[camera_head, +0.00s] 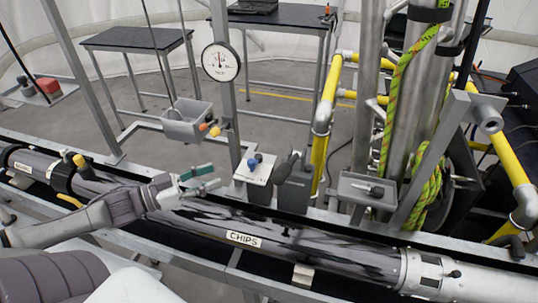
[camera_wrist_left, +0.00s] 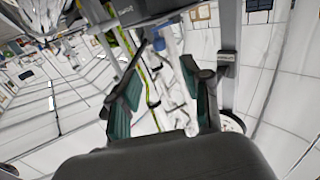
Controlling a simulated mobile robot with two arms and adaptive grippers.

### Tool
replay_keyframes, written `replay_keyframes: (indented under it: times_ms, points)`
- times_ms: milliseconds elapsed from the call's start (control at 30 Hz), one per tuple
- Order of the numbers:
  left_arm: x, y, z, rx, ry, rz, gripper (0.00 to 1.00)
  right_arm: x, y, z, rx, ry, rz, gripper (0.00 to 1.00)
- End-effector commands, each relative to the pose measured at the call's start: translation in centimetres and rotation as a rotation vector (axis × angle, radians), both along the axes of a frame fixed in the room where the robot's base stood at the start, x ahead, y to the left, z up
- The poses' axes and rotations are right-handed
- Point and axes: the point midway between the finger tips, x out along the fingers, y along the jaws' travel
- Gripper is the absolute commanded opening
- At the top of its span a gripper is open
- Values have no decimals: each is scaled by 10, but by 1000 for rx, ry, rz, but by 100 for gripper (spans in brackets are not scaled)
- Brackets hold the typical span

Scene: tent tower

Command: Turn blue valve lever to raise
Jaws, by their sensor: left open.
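A small control box (camera_head: 257,176) with a white top stands at the middle of the rail in the head view. Small round blue knobs (camera_head: 252,163) sit on its top; I cannot tell a lever's full shape. A blue knob (camera_wrist_left: 159,44) also shows in the left wrist view, beyond and between the fingertips. My left gripper (camera_head: 208,179) is open and empty, with teal finger pads, to the left of the box and apart from it. In the left wrist view my left gripper (camera_wrist_left: 160,88) shows both fingers spread. My right gripper is not in view.
A long dark pipe labelled CHIPS (camera_head: 244,239) lies in the trough below. A dark control box (camera_head: 294,187) stands just right of the white-topped one. A pressure gauge (camera_head: 220,62) is on a post behind. A grey bin (camera_head: 187,122) with orange-tipped handles is at back left.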

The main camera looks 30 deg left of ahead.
Motion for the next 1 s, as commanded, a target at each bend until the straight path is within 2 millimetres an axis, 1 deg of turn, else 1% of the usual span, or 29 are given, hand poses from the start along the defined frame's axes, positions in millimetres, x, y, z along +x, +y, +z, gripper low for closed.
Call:
replay_keyframes:
  times_ms: [67,200,300,333,400,467,600,700,833,1000]
  points:
    - [7,-5,0,-1,-3,-1,48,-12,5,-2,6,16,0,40]
    - [25,-15,1,1,-6,0,48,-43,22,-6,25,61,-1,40]
    - [37,-22,0,1,-6,1,48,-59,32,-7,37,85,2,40]
    - [40,-24,1,1,-6,0,48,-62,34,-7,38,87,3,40]
    - [48,-29,0,2,-5,1,48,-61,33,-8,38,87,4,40]
    - [55,-33,0,1,-4,2,48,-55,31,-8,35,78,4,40]
    - [70,-42,0,2,-4,3,48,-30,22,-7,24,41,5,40]
    - [80,-49,1,2,-5,2,48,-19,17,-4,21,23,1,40]
    - [93,-57,1,2,-3,2,48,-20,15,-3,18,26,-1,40]
    - [106,-64,0,2,-1,4,48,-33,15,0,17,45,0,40]
